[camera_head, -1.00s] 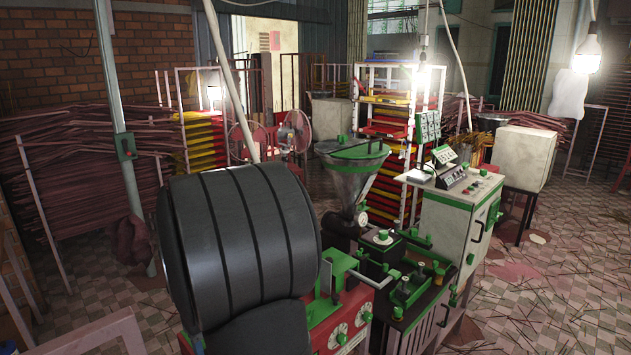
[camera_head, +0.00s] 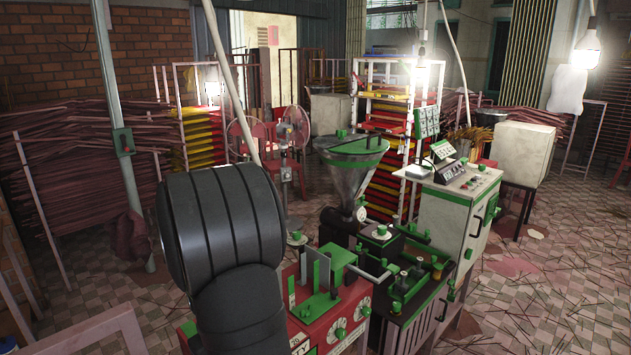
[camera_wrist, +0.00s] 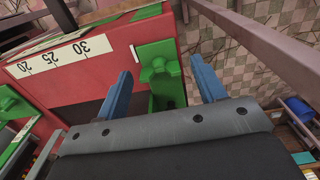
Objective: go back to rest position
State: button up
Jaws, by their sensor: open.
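My gripper (camera_wrist: 164,82) shows in the wrist view with its two blue fingers spread apart and nothing between them. A green bracket (camera_wrist: 160,72) on the side of a red machine lies beyond the fingers, in the gap as seen from the wrist. I cannot tell how far it is from the fingertips. In the head view my dark arm stands in front at the left of the red machine (camera_head: 338,328). It hides part of that machine, and the gripper does not show there.
A hopper extruder (camera_head: 352,170) stands behind the red machine. A control cabinet (camera_head: 450,222) is to its right. A slanted rail (camera_wrist: 262,38) crosses the wrist view at upper right. Tiled floor (camera_head: 560,270) with scattered sticks lies open at the right.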

notch_tip(320, 180, up, 17)
notch_tip(320, 180, down, 17)
jog(key=shift+f, duration=0.1)
jog(key=shift+n, duration=0.7)
notch_tip(320, 180, up, 18)
jog(key=m, duration=1.2)
jog(key=shift+f, duration=0.2)
jog(key=shift+o, duration=0.5)
